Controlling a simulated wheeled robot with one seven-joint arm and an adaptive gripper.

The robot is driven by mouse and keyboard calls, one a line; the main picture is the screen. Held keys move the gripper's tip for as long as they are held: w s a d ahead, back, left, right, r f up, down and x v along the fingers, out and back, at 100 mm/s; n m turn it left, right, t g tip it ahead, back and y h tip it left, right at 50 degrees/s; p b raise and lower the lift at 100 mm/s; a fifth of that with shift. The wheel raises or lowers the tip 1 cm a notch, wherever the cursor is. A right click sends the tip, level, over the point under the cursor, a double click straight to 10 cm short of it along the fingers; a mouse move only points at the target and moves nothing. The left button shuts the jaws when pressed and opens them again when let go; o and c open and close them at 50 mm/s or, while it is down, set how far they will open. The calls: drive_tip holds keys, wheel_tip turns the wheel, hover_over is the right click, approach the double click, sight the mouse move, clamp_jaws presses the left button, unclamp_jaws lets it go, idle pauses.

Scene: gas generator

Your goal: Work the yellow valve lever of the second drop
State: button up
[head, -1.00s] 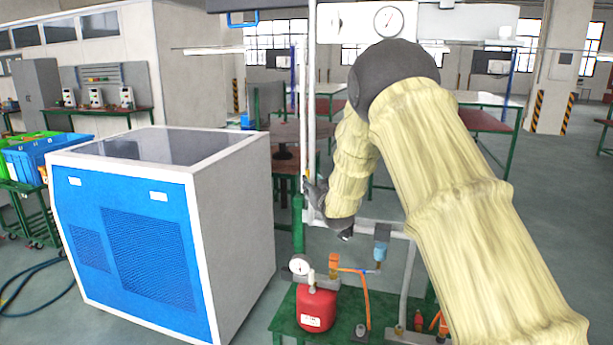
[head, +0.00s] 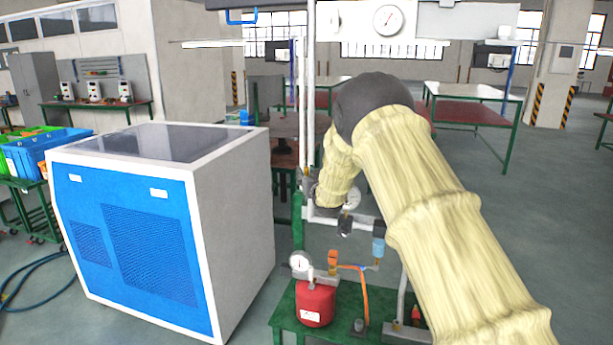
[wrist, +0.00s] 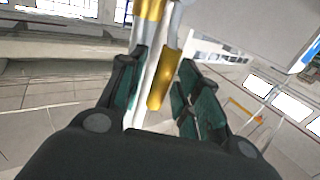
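In the wrist view the yellow valve lever (wrist: 163,82) stands between the two fingers of my gripper (wrist: 160,102). The fingers are apart, one on each side, with visible gaps to the lever. A white pipe (wrist: 146,85) runs just left of the lever, also between the fingers. A yellow band (wrist: 147,10) sits on the pipework above. In the head view my gripper (head: 308,183) is a small dark shape beside the vertical white pipe (head: 309,90), partly hidden by my sleeved arm. I cannot make out the lever there.
A blue and white cabinet (head: 150,240) stands on the left. A green stand (head: 345,332) carries a red tank (head: 315,303) with a gauge and orange hose (head: 364,290). A blue filter (head: 378,247) hangs by the horizontal pipe, close to my arm.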

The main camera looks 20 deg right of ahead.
clamp_jaws()
drive_tip(key=shift+d+f+b, duration=0.1)
drive_tip(key=shift+f+b, duration=0.05)
drive_tip(key=shift+b, duration=0.3)
drive_tip(key=s+d+f+m+t+h+b, duration=0.2)
drive_tip(key=m+h+b, duration=0.3)
drive_tip(key=m+b, duration=0.5)
drive_tip(key=s+d+f+m+t+h+b, duration=0.1)
drive_tip(key=d+f+m+h+b, duration=0.3)
drive_tip(key=m+b, duration=0.7)
drive_tip(key=s+f+h+b, duration=0.1)
drive_tip(key=h+b, duration=0.1)
drive_tip(key=b, duration=0.4)
drive_tip(key=shift+s+d+m+t+h+b, duration=0.2)
drive_tip(key=shift+m+t+h+b, duration=0.1)
drive_tip(key=shift+t+b, duration=0.1)
drive_tip(key=shift+m+h, duration=0.3)
